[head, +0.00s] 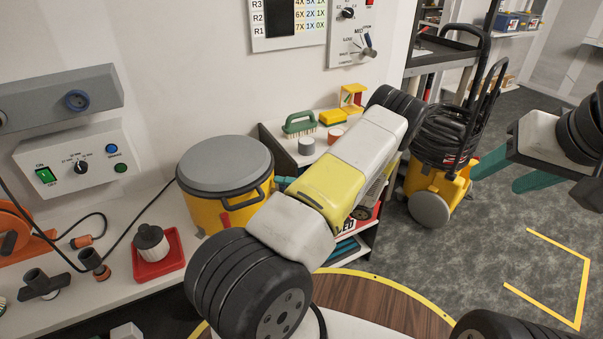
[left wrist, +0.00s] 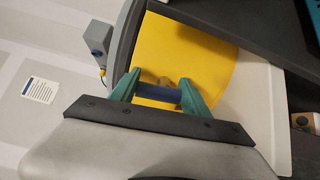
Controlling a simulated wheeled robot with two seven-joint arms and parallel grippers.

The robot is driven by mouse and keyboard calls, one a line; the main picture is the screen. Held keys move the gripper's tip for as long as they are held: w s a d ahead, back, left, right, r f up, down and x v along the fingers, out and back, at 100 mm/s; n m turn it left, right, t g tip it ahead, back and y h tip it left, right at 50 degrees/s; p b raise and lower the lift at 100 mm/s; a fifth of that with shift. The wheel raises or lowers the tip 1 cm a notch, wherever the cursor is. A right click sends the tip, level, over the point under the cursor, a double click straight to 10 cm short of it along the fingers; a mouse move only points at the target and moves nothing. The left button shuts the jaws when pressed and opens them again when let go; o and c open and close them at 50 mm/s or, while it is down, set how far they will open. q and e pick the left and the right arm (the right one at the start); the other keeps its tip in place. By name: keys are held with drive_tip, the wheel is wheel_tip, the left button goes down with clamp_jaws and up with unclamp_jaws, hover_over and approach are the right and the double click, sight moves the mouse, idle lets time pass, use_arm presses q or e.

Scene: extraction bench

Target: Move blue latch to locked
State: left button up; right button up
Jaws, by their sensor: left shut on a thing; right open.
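The yellow drum (head: 208,213) with a grey lid (head: 228,162) stands on the bench left of my left arm. My left gripper (left wrist: 157,92) is shut on a dark blue bar, the blue latch (left wrist: 160,97), against the drum's yellow side (left wrist: 222,70) in the left wrist view. In the head view only a little of the left gripper's teal fingers (head: 284,184) shows beside the drum; my arm hides the rest and the latch. Whether the latch is at locked cannot be told. My right gripper (head: 512,172) is open and empty over the floor at right.
A red tray (head: 158,262) with a dark-topped white container (head: 151,243) sits left of the drum. Behind my left arm a shelf unit (head: 283,143) holds a green brush (head: 299,123) and small items. A yellow wheeled machine (head: 438,181) stands right. Floor at right is mostly clear.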

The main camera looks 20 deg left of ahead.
use_arm(q)
drive_tip(key=shift+w+f+m, duration=0.1)
drive_tip(key=shift+m, duration=0.6)
drive_tip(key=o, duration=1.4)
drive_tip(key=shift+d, duration=0.15)
drive_tip(key=d, duration=0.7)
drive_tip(key=shift+w+d, duration=0.3)
